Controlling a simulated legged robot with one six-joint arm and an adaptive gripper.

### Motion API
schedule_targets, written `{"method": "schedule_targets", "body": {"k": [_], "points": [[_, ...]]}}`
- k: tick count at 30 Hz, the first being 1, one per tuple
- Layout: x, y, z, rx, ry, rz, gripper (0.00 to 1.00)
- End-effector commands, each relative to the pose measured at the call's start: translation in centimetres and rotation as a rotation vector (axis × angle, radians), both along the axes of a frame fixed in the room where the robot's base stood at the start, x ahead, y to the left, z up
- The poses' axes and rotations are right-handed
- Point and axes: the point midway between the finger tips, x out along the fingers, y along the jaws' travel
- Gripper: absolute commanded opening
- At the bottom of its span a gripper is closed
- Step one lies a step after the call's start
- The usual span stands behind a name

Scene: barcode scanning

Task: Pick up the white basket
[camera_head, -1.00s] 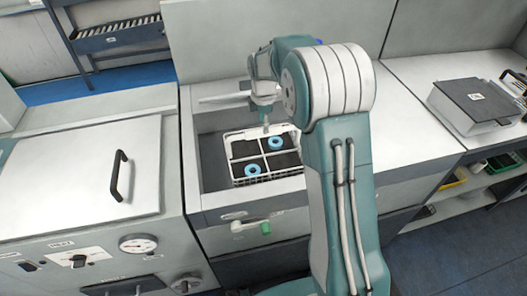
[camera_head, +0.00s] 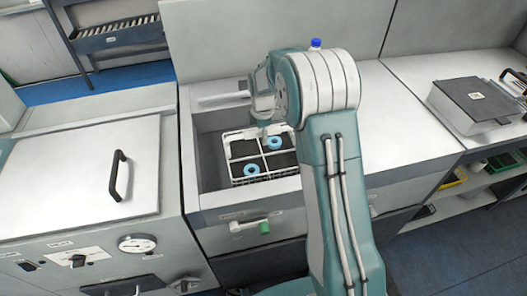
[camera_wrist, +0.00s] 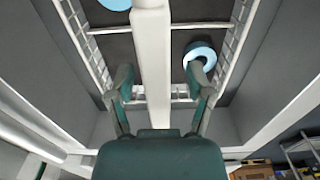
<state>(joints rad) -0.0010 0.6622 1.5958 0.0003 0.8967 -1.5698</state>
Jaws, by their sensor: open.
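The white basket (camera_head: 236,165) sits in the recessed sink of the counter in the head view. It is a wire basket with dividers and holds two blue rings (camera_head: 276,143). My gripper (camera_head: 265,131) is low over the basket's back part, with its fingertips partly hidden in the head view. In the wrist view my gripper (camera_wrist: 161,85) is open, its two fingers apart on either side of a broad white bar (camera_wrist: 152,60) of the basket. I cannot tell whether the fingers touch the bar. One blue ring (camera_wrist: 200,55) shows beside the right finger.
Sink walls (camera_head: 208,160) stand close around the basket, and a faucet (camera_head: 222,98) reaches in from the back left. A lidded unit with a black handle (camera_head: 118,175) is at left. A grey box (camera_head: 473,104) sits on the right counter. The counter between is clear.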

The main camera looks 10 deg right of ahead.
Motion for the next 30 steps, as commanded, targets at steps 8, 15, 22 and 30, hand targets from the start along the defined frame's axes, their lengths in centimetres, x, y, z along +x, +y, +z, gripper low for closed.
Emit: {"method": "schedule_targets", "body": {"k": [8, 15, 22, 30], "points": [[-0.01, 0.03, -0.26, 0.000, 0.000, 0.000, 0.67], [-0.01, 0.03, -0.26, 0.000, 0.000, 0.000, 0.32], [-0.02, 0.03, -0.30, 0.000, 0.001, 0.000, 0.00], [0.03, 0.02, -0.05, 0.000, -0.001, 0.000, 0.00]]}}
